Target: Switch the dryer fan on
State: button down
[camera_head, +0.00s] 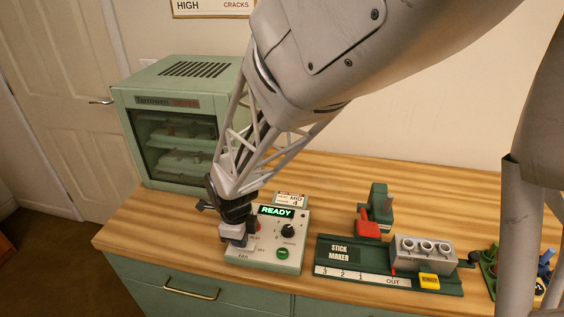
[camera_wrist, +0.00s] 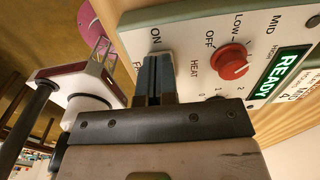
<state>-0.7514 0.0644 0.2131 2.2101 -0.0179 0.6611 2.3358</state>
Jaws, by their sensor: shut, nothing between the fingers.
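The pale control panel (camera_head: 263,264) stands on the wooden table, with a lit display (camera_head: 276,211) reading READY. In the wrist view the panel (camera_wrist: 178,22) carries the printed words ON and FAN, partly covered, beside my fingers. My gripper (camera_head: 238,240) is shut and empty, pointing down at the panel's left side, over the fan marking. Its fingers (camera_wrist: 154,68) hide the fan switch, so I cannot tell its position or whether they touch it. A red knob (camera_wrist: 232,62) sits beside them. The green dryer cabinet (camera_head: 160,72) stands behind, at the left.
A black knob (camera_head: 288,230) and a green button (camera_head: 282,253) are on the panel's right half. The green stick maker (camera_head: 338,252) stands close on the right, with a grey block (camera_head: 424,256). My arm crosses above the panel.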

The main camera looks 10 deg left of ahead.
jog(key=shift+a+f+h, duration=0.1)
jog(key=shift+f+h, duration=0.2)
jog(key=shift+f, duration=0.45)
jog(key=shift+s+f, duration=0.1)
jog(key=shift+s, duration=0.1)
jog(key=shift+d, duration=0.9)
jog(key=shift+d+r, duration=0.1)
jog(key=shift+r, duration=0.2)
notch_tip(320, 180, up, 15)
jog(key=a, duration=0.1)
jog(key=shift+w+a, duration=0.35)
jog(key=shift+a, duration=0.05)
